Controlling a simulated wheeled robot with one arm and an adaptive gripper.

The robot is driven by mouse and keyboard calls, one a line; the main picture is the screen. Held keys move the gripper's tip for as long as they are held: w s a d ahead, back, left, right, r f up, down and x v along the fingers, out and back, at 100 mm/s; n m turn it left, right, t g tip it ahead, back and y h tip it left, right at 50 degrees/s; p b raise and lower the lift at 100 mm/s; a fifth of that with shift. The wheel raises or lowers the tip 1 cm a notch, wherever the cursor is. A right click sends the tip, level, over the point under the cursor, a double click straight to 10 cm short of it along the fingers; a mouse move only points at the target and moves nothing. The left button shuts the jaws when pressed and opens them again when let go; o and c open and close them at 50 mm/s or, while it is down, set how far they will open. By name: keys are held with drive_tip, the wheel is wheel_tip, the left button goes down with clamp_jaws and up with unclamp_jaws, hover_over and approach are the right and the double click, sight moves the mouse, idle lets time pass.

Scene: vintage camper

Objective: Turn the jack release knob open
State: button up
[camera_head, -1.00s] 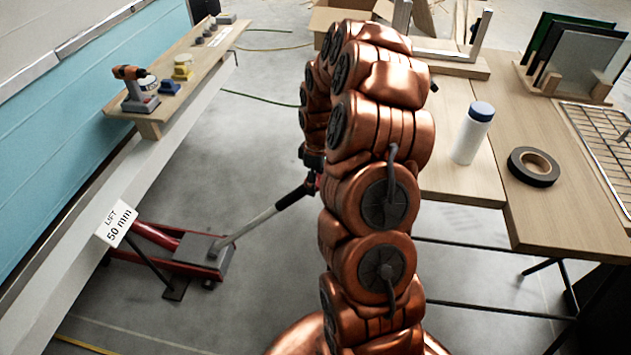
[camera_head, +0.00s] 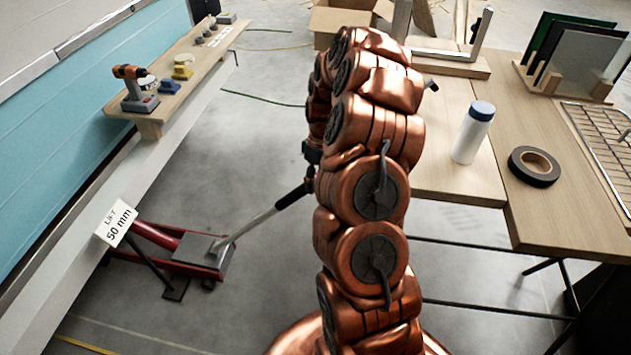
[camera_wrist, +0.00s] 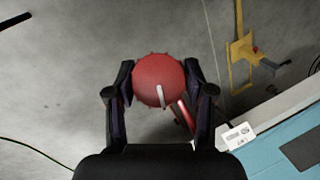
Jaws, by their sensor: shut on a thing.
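The red release knob (camera_wrist: 150,72), round with a notched rim and a white pointer bar, sits between the two black fingers of my gripper (camera_wrist: 158,80) in the wrist view. The fingers are closed on its sides. The red floor jack (camera_head: 190,252) stands on the floor beside the camper. Its long grey handle (camera_head: 262,217) rises right to my gripper, which shows only as a small dark part (camera_head: 310,155) beside my copper arm. The arm hides the knob in the head view.
A "LIFT 50 mm" label (camera_head: 116,222) is on the camper's white sill. A plank (camera_head: 190,65) carries a drill (camera_head: 134,88) and small parts. A workbench at right holds a white bottle (camera_head: 472,132) and black tape (camera_head: 534,166). A yellow stand (camera_wrist: 239,62) shows in the wrist view.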

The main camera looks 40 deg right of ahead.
drive_tip(key=m+y, duration=0.2)
drive_tip(key=m, duration=0.1)
drive_tip(key=shift+d+f+g+y+b, duration=0.1)
drive_tip(key=shift+g+y+b, duration=0.2)
drive_tip(key=shift+g, duration=0.1)
drive_tip(key=shift+m+y, duration=0.8)
drive_tip(key=shift+m, duration=0.5)
drive_tip(key=o, duration=1.2)
drive_tip(key=shift+c, duration=0.2)
drive_tip(key=v, duration=0.7)
drive_tip(key=shift+d+r, duration=0.2)
drive_tip(key=shift+r, duration=0.05)
drive_tip(key=shift+a, duration=0.1)
